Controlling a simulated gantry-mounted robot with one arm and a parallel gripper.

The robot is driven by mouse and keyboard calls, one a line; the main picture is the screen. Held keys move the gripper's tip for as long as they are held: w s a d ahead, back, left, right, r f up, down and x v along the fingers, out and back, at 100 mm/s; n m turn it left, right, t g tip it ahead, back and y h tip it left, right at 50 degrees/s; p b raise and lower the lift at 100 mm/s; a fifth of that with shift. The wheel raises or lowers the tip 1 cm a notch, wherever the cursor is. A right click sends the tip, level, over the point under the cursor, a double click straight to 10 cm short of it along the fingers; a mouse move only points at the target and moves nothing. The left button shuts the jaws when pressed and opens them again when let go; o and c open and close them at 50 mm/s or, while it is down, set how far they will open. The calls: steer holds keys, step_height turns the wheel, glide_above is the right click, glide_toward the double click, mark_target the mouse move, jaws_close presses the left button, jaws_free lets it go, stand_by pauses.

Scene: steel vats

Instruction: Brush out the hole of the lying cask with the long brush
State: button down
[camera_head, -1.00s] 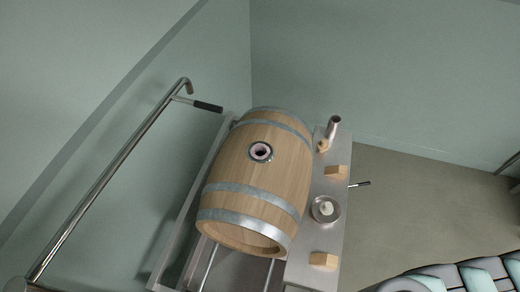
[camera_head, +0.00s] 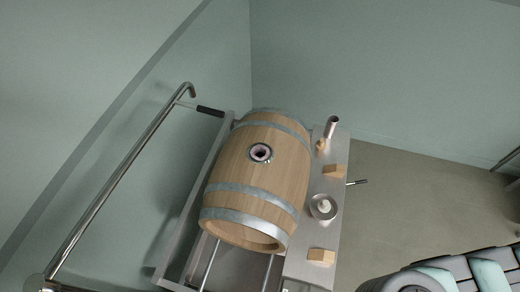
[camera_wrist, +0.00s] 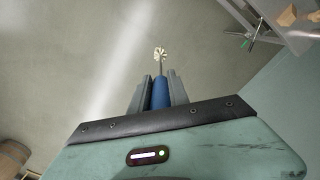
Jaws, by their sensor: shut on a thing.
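The wooden cask (camera_head: 258,175) lies on its side in a steel cradle in the head view, with its round hole (camera_head: 260,153) facing up. My gripper (camera_wrist: 160,88) is shut on the blue handle of the long brush (camera_wrist: 160,96) in the wrist view. The brush's pale bristle head (camera_wrist: 160,54) points away from the gripper, over bare floor and apart from the cask. The gripper and brush are outside the head view, where only part of my arm shows at the lower right.
A steel shelf (camera_head: 323,222) beside the cask carries several wooden blocks, a small round dish (camera_head: 323,207) and a steel tube (camera_head: 332,127). A bent steel pipe with a black handle (camera_head: 210,112) stands left of the cask. The floor (camera_head: 410,210) to the right is open.

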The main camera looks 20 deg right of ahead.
steer(key=shift+r+p, duration=5.8)
steer(key=shift+r, duration=2.35)
step_height(320, 180, up, 3)
steer(key=shift+f, duration=0.1)
steer(key=shift+w, duration=0.1)
